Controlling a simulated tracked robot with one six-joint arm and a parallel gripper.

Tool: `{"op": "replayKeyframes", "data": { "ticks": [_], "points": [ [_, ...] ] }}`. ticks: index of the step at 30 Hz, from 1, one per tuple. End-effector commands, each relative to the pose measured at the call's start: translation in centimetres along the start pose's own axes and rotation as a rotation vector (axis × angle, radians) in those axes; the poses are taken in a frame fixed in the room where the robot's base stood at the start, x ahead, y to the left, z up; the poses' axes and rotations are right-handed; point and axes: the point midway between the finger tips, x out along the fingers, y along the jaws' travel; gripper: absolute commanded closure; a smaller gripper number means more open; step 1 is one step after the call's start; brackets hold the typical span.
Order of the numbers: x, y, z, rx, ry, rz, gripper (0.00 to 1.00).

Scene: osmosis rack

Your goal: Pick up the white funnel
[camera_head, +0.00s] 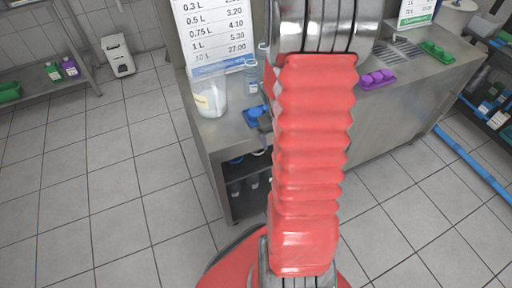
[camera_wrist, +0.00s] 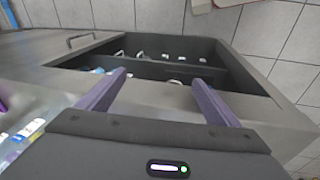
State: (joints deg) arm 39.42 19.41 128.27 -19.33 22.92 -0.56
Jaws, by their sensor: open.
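I cannot make out a white funnel for certain in either view. Small white items (camera_wrist: 172,57) sit inside the open shelf of the steel cabinet in the wrist view, too small to identify. My gripper (camera_wrist: 160,78) is open and empty, its two purple-grey fingers spread apart in front of the open shelf. In the head view my red arm hides the middle of the counter, and I cannot clearly make out the gripper there.
The steel counter (camera_head: 222,139) carries a clear jug (camera_head: 210,98), a bottle (camera_head: 251,77) and purple holders (camera_head: 377,78). A price board (camera_head: 215,35) stands behind. A white canister (camera_head: 118,55) stands on the floor.

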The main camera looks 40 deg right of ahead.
Motion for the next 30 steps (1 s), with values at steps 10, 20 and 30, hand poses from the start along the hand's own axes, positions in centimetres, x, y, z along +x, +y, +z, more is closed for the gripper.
{"op": "replayKeyframes", "data": {
  "ticks": [10,20,30],
  "points": [
    [9.6,4.3,2.3,0.024,-0.037,-0.015,0.15],
    [18.1,6.9,2.1,-0.009,0.069,-0.039,0.15],
    [24.7,7.8,-1.7,-0.107,0.354,-0.077,0.15]
  ]
}}
